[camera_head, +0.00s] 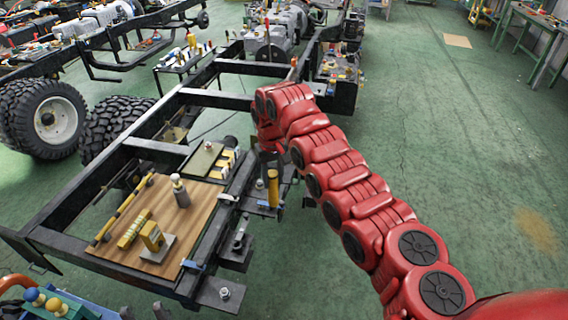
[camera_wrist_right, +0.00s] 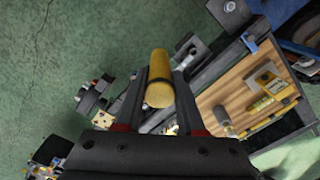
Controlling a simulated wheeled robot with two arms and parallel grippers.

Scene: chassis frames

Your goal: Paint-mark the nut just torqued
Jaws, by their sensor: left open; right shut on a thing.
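In the right wrist view the marker (camera_wrist_right: 160,80) sits between the two dark fingers. Nuts show on brackets along the rail: one on the front bracket (camera_head: 225,292), and one on the bracket behind it (camera_head: 239,243). In the wrist view a nut (camera_wrist_right: 230,6) shows at the top. I cannot make out a paint mark on any nut. The marker's tip is hidden. My left gripper is not in view.
Tires (camera_head: 45,118) stand at left. The green floor (camera_head: 470,180) at right is open.

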